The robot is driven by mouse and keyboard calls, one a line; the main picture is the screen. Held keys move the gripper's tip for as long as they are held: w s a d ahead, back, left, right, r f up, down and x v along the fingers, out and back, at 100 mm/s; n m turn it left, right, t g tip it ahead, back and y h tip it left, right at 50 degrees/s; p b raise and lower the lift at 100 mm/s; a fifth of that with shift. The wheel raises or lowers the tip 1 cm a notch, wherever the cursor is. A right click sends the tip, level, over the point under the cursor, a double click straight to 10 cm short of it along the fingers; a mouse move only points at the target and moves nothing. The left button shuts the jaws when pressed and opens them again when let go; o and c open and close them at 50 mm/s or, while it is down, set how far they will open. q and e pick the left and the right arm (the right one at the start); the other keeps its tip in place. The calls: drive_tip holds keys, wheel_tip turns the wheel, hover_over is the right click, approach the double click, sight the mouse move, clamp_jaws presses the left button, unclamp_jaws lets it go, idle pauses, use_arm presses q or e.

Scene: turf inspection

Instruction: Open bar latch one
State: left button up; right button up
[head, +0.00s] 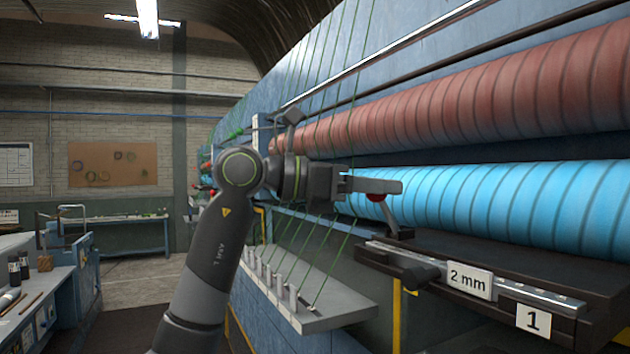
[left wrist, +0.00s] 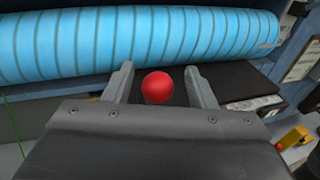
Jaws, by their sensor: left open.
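My left gripper (head: 388,188) is open in front of the blue roller, its fingers pointing right in the head view. A red ball knob (head: 376,197) shows partly behind a finger there. In the left wrist view the red knob (left wrist: 157,87) sits between the two spread fingers, with a gap on each side. A short dark lever (head: 392,222) runs from below the knob down to a dark ledge (head: 500,262) marked with a "1" plate (head: 533,318). The lever is hidden in the left wrist view. My right gripper is out of view.
A blue roller (head: 500,203) and a red roller (head: 480,95) run along the machine just behind the gripper. A metal rail with a "2 mm" plate (head: 468,280) lies on the ledge. Green threads (head: 315,235) pass close behind the arm. A workbench (head: 45,285) stands left.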

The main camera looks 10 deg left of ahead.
use_arm(q)
drive_tip(key=b+v, duration=0.4)
drive_tip(key=v, duration=1.1)
drive_tip(key=shift+b, duration=0.4)
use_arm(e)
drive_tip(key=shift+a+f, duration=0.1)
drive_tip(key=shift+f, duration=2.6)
use_arm(q)
drive_tip(key=shift+s+d+r, duration=0.1)
drive_tip(key=shift+d+r, duration=0.05)
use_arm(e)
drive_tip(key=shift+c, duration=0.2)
